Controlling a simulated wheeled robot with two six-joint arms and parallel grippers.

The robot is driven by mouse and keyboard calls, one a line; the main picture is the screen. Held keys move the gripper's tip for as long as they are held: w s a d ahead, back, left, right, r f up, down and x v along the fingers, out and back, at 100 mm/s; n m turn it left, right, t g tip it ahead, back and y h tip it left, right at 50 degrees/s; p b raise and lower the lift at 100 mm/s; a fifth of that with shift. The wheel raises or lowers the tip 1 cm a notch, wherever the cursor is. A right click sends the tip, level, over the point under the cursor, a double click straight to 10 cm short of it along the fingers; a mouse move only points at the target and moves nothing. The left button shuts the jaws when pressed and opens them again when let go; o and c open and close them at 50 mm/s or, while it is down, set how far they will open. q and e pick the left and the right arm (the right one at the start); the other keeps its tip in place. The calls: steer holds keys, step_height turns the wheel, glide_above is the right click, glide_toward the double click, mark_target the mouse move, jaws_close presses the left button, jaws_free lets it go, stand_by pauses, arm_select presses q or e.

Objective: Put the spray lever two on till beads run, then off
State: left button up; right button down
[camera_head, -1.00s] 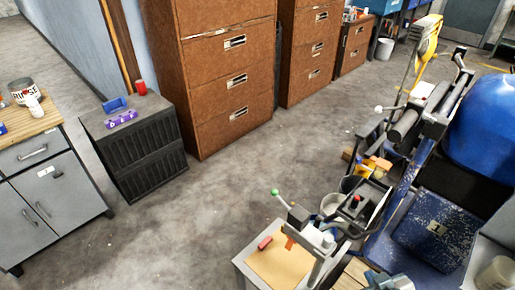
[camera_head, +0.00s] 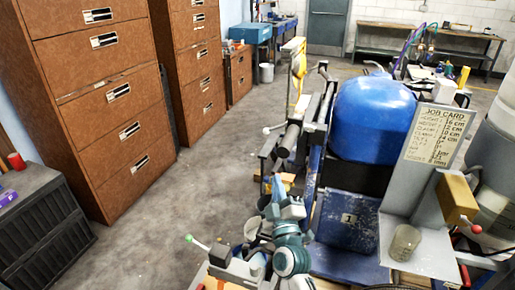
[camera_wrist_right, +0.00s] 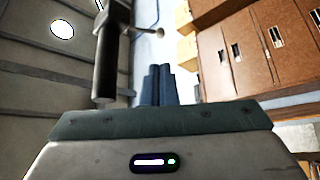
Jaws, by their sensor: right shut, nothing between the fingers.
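The line striper, with a big blue tank (camera_head: 375,118) and a blue panel marked 1 (camera_head: 347,221), stands right of centre in the head view. A lever with a pale ball knob (camera_head: 266,130) sticks out left from its dark handle bar. A ball-ended lever (camera_wrist_right: 158,32) also shows in the right wrist view, beyond a dark cylinder (camera_wrist_right: 106,65). I cannot read which lever is two. My right gripper (camera_head: 273,190) is shut and empty, below and nearer than the pale knob. Its blue fingers (camera_wrist_right: 158,85) touch nothing visible. My left gripper is out of view.
A green-knobbed lever (camera_head: 190,239) and a red-knobbed lever (camera_head: 475,229) show in front. A job card (camera_head: 432,133) stands at right above a glass (camera_head: 405,242). Brown cabinets (camera_head: 105,100) line the left. The floor between (camera_head: 190,180) is clear.

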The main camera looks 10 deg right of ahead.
steer(key=p, duration=0.5)
glide_toward(276, 128)
steer(key=w+a, duration=0.2)
steer(key=w, duration=0.4)
steer(key=shift+w+d+r, duration=0.1)
steer(key=shift+w+d, duration=0.05)
steer(key=shift+w, duration=0.55)
